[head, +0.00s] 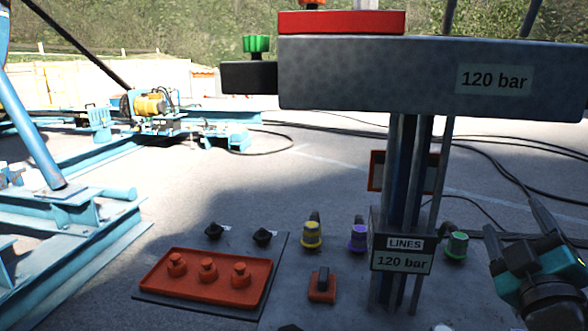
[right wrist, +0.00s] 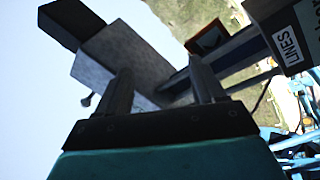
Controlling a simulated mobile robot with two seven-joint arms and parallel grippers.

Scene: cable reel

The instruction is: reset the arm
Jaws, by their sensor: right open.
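My right gripper (head: 511,213) is at the lower right of the head view, to the right of the stand with the "LINES 120 bar" sign (head: 402,254). Its teal and black body is partly cut off by the frame edge. In the right wrist view its two dark fingers (right wrist: 161,75) are spread apart, with nothing between them. The grey block (right wrist: 125,55) of the stand shows beyond the fingers there, and the sign (right wrist: 288,42) is at the upper right. My left gripper is not in the head view.
A red tray (head: 150,283) with several red caps lies at the lower left of the panel. Yellow (head: 312,236), purple (head: 358,238) and green (head: 456,246) connectors stand around the post. The grey "120 bar" block (head: 420,75) hangs above. Blue machinery (head: 70,225) is at left.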

